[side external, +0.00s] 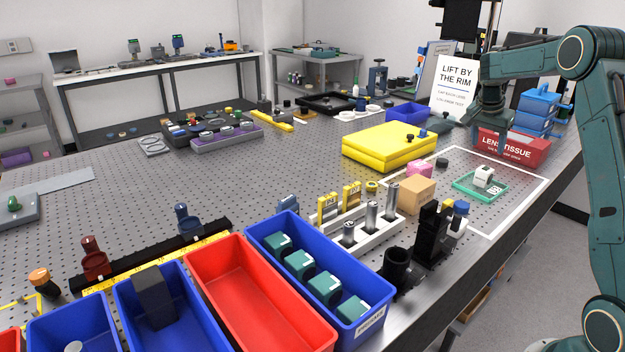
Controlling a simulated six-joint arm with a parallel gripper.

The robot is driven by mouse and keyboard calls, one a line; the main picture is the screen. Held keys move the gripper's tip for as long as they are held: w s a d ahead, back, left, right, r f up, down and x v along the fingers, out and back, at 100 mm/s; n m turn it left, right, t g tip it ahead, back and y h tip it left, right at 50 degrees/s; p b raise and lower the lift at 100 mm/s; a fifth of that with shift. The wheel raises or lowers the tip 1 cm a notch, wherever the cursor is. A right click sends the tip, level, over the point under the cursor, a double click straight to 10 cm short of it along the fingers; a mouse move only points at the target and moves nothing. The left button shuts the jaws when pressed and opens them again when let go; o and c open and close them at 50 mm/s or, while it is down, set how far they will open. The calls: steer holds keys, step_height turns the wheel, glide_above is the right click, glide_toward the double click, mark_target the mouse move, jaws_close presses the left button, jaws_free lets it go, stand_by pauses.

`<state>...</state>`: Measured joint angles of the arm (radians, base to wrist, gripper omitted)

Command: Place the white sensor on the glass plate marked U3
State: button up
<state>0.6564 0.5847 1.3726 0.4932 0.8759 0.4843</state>
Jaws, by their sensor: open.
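A small white block (483,175), which looks like the white sensor, sits at the green-framed plate (465,190) inside the white outlined area on the right of the table. From this angle I cannot tell whether it rests fully flat on the plate. A small white label (495,189) with dark marks shows at the plate's right side; I cannot read it as U3. My gripper (489,142) is open, pointing down, above and behind the white block and apart from it.
A red lens tissue box (514,147) stands close behind my gripper. A yellow case (390,146), a tan block (416,195) and a pink block (420,170) stand to the left. Black mounts (431,232) stand at the front. Bare table surrounds the green plate.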

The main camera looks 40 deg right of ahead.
steer(key=shift+a+r, duration=0.2)
steer(key=shift+r, duration=0.25)
stand_by(0.3)
steer(key=s+a+r+n+t, duration=0.1)
steer(key=s+a+r+n, duration=0.15)
steer(key=a, duration=0.55)
steer(key=s+a+r+n+t+y, duration=0.1)
steer(key=a+r+n, duration=0.25)
steer(key=a, duration=0.45)
steer(key=s+a+r+n+t, duration=0.1)
steer(key=a+r+n+t, duration=0.2)
steer(key=a, duration=0.5)
steer(key=s+a+f+n+y, duration=0.3)
steer(key=s+a+n, duration=0.6)
steer(key=s+a, duration=0.8)
steer(key=shift+a+t, duration=0.15)
steer(key=shift+t, duration=0.15)
